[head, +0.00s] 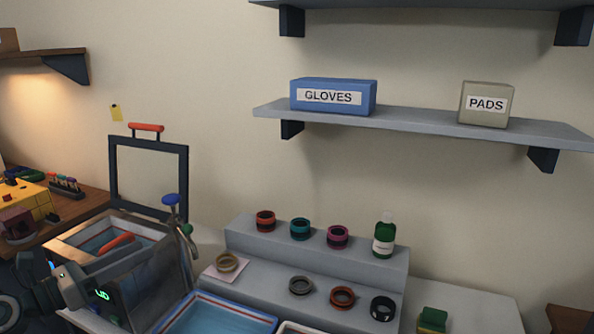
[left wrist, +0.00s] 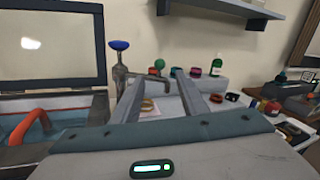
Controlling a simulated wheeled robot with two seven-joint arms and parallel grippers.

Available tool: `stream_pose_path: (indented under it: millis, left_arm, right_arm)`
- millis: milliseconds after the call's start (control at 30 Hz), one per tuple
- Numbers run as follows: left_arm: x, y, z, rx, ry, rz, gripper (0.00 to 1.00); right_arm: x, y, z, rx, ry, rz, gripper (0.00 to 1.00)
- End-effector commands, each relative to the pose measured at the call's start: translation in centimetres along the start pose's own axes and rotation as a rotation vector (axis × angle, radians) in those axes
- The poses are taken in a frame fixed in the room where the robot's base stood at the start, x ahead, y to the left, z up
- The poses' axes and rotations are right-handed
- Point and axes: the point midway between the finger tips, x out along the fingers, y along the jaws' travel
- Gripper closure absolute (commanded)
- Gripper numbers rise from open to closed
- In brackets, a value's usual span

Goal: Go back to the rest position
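My left gripper (left wrist: 160,95) shows in the left wrist view with its two fingers apart and nothing between them. In the head view my left arm comes in at the lower left, in front of an open-lidded bath (head: 75,240) with blue liquid and an orange handle (head: 115,245). The gripper's fingertips are hard to make out there. Beyond the fingers, a tan ring (head: 227,262) lies on a white sheet. My right gripper is not in view.
A blue-knobbed tap (head: 171,200) stands right beside the bath. A grey stepped stand (head: 300,255) holds several lens rings and a green bottle (head: 384,238). A blue-rimmed tray (head: 215,315) lies in front. A wall shelf (head: 420,122) holds glove and pad boxes.

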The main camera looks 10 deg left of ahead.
Motion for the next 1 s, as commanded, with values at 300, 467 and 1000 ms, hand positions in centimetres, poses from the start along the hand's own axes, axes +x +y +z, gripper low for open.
stream_pose_path:
  millis: [300, 467, 1000]
  left_arm:
    - [-0.6, -0.4, -2.6, -0.481, -0.273, 0.112, 0.60]
    - [-2.7, 0.7, -6.7, -0.888, -0.464, 0.258, 0.60]
    - [-13.6, -7.2, -33.4, -2.097, -0.847, 1.098, 0.60]
  right_arm:
    - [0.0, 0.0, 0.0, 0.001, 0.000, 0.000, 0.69]
    - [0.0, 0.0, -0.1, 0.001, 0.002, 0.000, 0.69]
    - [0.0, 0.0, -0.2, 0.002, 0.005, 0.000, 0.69]
